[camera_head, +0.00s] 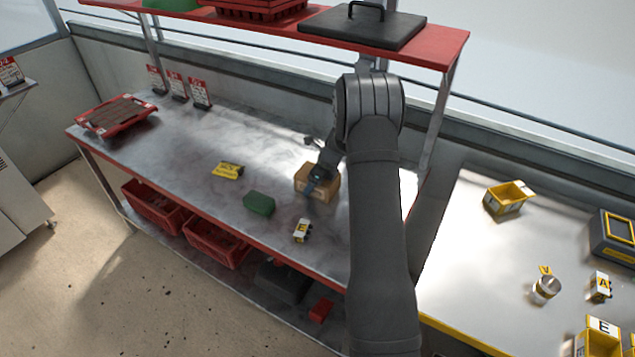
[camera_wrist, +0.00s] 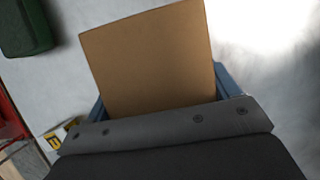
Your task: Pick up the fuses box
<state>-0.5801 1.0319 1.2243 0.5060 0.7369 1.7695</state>
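A brown cardboard box (camera_head: 322,187) stands on the grey metal bench, partly hidden by my gripper; no fuses label is readable on it. My gripper (camera_head: 318,180) is right at the box, coming down from above. In the wrist view the plain box top (camera_wrist: 155,55) fills the middle, slightly turned relative to my gripper (camera_wrist: 165,95). The blue fingers show at the left and right sides of the box and look open around it. Their tips are mostly hidden by the box and the gripper body, so contact is not clear.
A green box (camera_head: 259,203), a white-and-yellow labelled block (camera_head: 302,231) and a yellow packet (camera_head: 228,171) lie nearby on the bench. A red tray (camera_head: 117,115) is at the far left. A red shelf (camera_head: 440,47) hangs above the back. The bench's middle left is clear.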

